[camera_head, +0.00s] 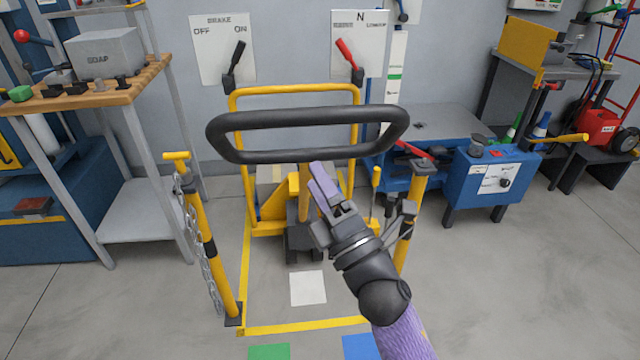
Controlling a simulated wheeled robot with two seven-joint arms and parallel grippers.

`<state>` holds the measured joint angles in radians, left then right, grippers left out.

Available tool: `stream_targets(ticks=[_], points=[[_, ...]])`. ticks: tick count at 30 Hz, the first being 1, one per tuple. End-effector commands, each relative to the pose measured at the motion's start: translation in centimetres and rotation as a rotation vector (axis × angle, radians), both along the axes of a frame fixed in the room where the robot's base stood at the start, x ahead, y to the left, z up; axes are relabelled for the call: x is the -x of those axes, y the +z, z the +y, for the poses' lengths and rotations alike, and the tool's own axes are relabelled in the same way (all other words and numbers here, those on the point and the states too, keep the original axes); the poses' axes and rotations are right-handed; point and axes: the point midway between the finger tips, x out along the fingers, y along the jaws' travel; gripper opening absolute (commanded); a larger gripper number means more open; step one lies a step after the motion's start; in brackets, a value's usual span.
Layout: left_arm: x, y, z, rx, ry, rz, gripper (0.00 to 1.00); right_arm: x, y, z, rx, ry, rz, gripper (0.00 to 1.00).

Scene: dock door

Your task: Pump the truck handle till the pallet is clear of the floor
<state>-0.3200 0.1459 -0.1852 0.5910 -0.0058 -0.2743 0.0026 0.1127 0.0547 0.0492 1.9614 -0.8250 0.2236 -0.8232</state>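The truck handle (300,117) is a wide black loop in the middle, on a yellow shaft (304,185) that runs down to the yellow truck (268,228). My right gripper (314,173) reaches in from the lower right, with its lavender fingertips just below the loop's lower bar and in front of or beside the shaft. I cannot tell whether it touches the shaft or how far its fingers are apart. The pallet is not clearly seen; the handle, truck and my arm cover that area. My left gripper is out of view.
Yellow posts stand left (210,250) and right (408,225) of the truck, the left with a chain. A yellow floor line (300,328) frames the bay. A wooden-topped bench (130,85) is left; a blue machine (490,185) is right.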

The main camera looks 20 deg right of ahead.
Motion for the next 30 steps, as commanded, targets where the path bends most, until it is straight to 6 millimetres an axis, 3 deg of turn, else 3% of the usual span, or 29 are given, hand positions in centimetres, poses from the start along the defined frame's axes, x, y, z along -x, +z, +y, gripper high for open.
stream_targets(ticks=[8, 15, 19, 30], points=[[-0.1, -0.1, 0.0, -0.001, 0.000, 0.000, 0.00, 0.8, -0.6, -0.1, -0.002, 0.000, 0.003, 0.76], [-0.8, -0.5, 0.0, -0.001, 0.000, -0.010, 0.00, 6.0, -3.5, -1.1, -0.002, -0.002, 0.006, 0.76], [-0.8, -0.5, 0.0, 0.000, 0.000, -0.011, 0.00, 7.9, -4.4, -1.4, -0.001, -0.001, 0.003, 0.76], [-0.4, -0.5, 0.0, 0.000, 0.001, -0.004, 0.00, 8.6, -4.7, -1.5, 0.000, 0.000, 0.000, 0.76]])
